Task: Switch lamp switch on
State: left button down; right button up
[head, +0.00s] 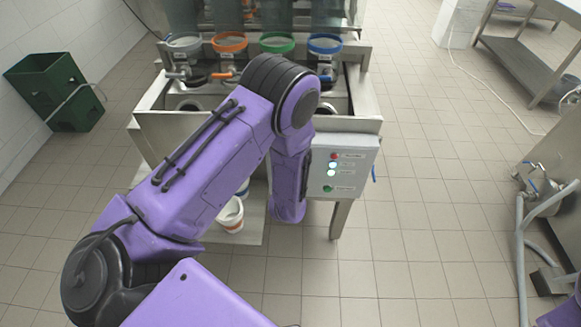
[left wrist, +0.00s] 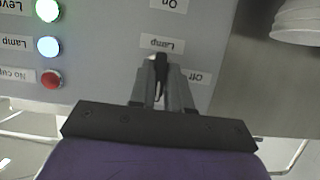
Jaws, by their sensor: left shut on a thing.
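The control panel (head: 352,178) is a grey box on the front of the steel machine. In the left wrist view it appears upside down (left wrist: 105,65). The lamp switch (left wrist: 161,61) is a small dark lever beside the "Lamp" label, with "On" above and "Off" at the lower right in that view. My left gripper (left wrist: 161,76) is shut on it. The fingers partly cover the switch, so its exact position is unclear. The lamp indicator (left wrist: 48,47) glows pale blue-white. In the head view my left arm hides the gripper. My right gripper is not in view.
Colour-ringed containers stand on the machine, including an orange-ringed one (head: 229,42). White cups (head: 231,214) sit low behind my arm. A green bin (head: 58,88) stands left.

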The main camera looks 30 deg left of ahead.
pick_arm(q)
jog(key=shift+d+f, duration=0.1)
dwell(0.3)
jog(key=c, duration=1.2)
grip_release()
jog(key=shift+o, duration=0.2)
jog(key=b+v, duration=0.2)
jog(key=v, duration=0.8)
notch_tip(320, 180, down, 9)
jog(key=s+d+t+b, duration=0.1)
jog(key=d+t+b, duration=0.1)
jog(key=b, duration=0.9)
notch_tip(320, 180, up, 6)
jog(key=a+t+y, duration=0.1)
jog(key=t+y, duration=0.1)
jog(key=p+x, duration=0.2)
jog(key=x, duration=0.8)
jog(key=shift+s+a+f+n, duration=0.2)
jog(key=shift+a+f+n, duration=0.1)
jog(key=shift+f, duration=0.1)
